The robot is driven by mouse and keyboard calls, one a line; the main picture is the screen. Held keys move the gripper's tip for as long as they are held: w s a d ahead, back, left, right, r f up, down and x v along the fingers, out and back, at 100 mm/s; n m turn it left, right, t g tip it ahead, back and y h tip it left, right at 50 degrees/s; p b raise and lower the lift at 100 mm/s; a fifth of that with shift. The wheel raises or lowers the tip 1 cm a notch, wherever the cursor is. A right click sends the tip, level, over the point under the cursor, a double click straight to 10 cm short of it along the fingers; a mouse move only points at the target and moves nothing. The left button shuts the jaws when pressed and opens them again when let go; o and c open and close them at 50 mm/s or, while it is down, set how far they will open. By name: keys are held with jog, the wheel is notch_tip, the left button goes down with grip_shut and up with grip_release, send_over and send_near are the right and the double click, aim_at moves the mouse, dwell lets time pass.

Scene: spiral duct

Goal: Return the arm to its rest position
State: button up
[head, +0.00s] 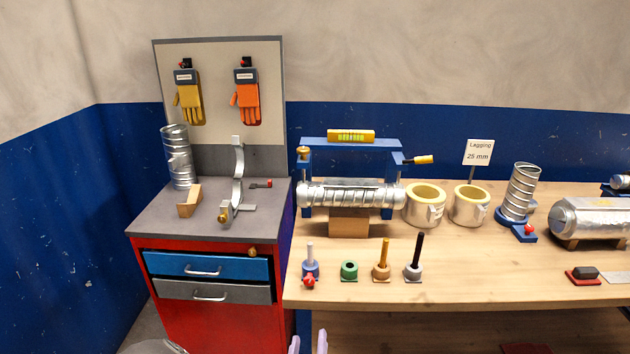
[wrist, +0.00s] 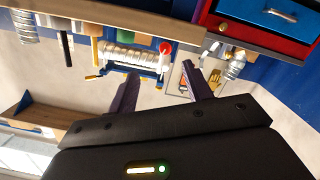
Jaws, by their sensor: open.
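My gripper (wrist: 166,90) is open, with its two dark purple fingers spread apart and nothing between them in the wrist view. In the head view only the pale fingertips of my gripper (head: 308,343) show at the bottom edge, in front of the workbench and below its top. The rest of my arm is mostly out of the head view. The wrist view is strongly tilted, with the bench and drawers along its upper part.
The wooden workbench (head: 470,289) carries a spiral duct (head: 350,196) in a blue frame, two lagging rings (head: 425,203) and several upright tools. A red cabinet (head: 215,326) with drawers stands left. Gloves (head: 246,99) hang on a board. The bench's front edge is near my fingertips.

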jog(key=d+m+g+p, duration=0.2)
jog(key=d+m+g, duration=0.3)
jog(key=d+g, duration=0.3)
jog(key=s+d+r+g+p, duration=0.1)
jog(key=s+d+r+g, duration=0.2)
jog(key=r, duration=0.4)
jog(key=s+d+r+g+y+p, duration=0.1)
jog(key=s+d+r+g+p, duration=0.1)
jog(key=s+d+r, duration=0.4)
jog(key=shift+s+d+r+n+g, duration=0.15)
jog(key=shift+s+r+n+g, duration=0.2)
jog(key=shift+g, duration=0.35)
